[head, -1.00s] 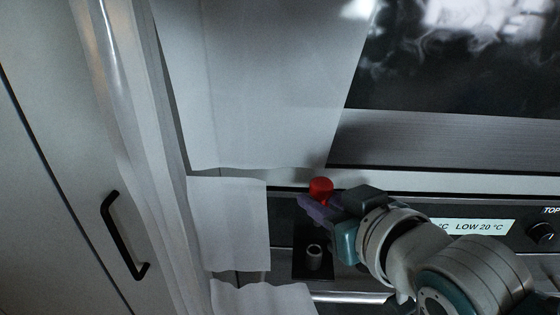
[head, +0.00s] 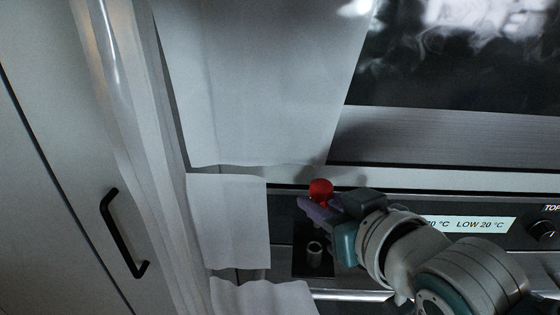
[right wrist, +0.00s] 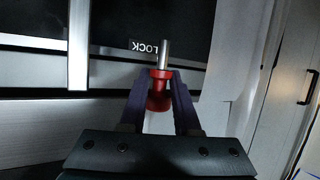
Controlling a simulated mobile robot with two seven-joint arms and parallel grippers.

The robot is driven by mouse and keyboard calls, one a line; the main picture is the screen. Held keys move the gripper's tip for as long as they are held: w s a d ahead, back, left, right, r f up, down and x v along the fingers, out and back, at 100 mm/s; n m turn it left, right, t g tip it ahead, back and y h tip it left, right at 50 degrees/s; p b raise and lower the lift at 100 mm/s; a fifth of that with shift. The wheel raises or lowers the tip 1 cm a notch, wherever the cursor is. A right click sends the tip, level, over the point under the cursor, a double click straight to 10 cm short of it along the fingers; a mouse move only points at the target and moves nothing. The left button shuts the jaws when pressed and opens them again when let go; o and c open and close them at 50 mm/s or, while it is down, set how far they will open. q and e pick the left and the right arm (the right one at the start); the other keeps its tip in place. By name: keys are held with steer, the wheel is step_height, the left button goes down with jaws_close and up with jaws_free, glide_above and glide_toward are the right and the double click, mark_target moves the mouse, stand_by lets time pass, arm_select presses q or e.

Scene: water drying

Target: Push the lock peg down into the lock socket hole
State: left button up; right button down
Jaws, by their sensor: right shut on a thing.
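The lock peg (head: 320,189) has a red head and shows above my right gripper in the head view. In the right wrist view the peg (right wrist: 161,78) shows its red body and a bare metal pin. My right gripper (head: 316,208) is shut on the peg; its purple fingers (right wrist: 160,100) clasp the red part from both sides. The lock socket (head: 314,252) is a small grey cylinder with an open hole on a black plate. It sits below the peg in the head view, apart from it. My left gripper is not in view.
A control panel with a display (head: 470,226) and a knob (head: 541,234) lies right of the socket. White sheets (head: 228,222) hang to its left. A cabinet door with a black handle (head: 122,236) stands at far left. A "LOCK" label (right wrist: 147,47) shows beside the pin.

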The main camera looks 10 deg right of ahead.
steer(key=shift+f+b, duration=3.3)
steer(key=shift+f, duration=0.85)
steer(key=c, duration=0.5)
jaws_free()
steer(key=shift+r, duration=0.1)
steer(key=shift+c, duration=0.2)
steer(key=v, duration=1)
steer(key=shift+p, duration=0.35)
